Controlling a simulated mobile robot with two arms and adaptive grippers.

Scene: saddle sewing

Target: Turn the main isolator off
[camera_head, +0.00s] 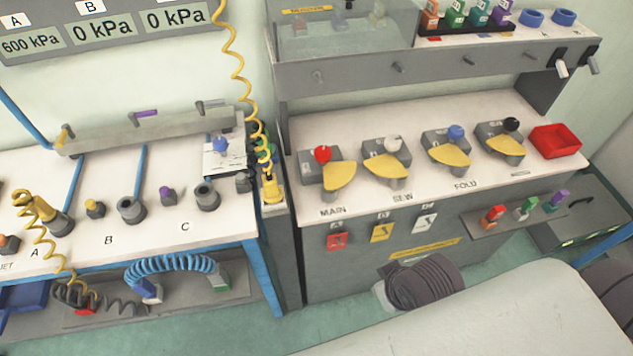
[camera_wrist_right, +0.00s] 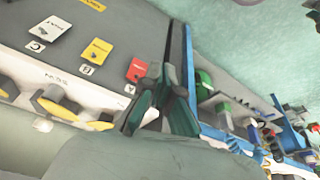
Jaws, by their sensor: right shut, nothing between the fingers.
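The main isolator (camera_head: 323,155) is a red knob on a grey block with a yellow fan-shaped plate beside it, above the word MAIN at the left end of the sloped white panel in the head view. Nothing covers it there. In the right wrist view, turned over, my right gripper (camera_wrist_right: 160,92) is shut and empty, with dark fingers. It appears in front of the panel's end near the red tag (camera_wrist_right: 138,70). Yellow plates (camera_wrist_right: 100,125) show to its left; I cannot tell whether it touches anything. My left gripper is not in view.
Similar isolators with white (camera_head: 393,144), blue (camera_head: 456,132) and black knobs (camera_head: 511,125) stand to the right, beside a red tray (camera_head: 554,141). Tags hang below the panel. A coiled yellow hose (camera_head: 236,65) hangs left of it. A bench (camera_head: 95,235) with fittings stands at left.

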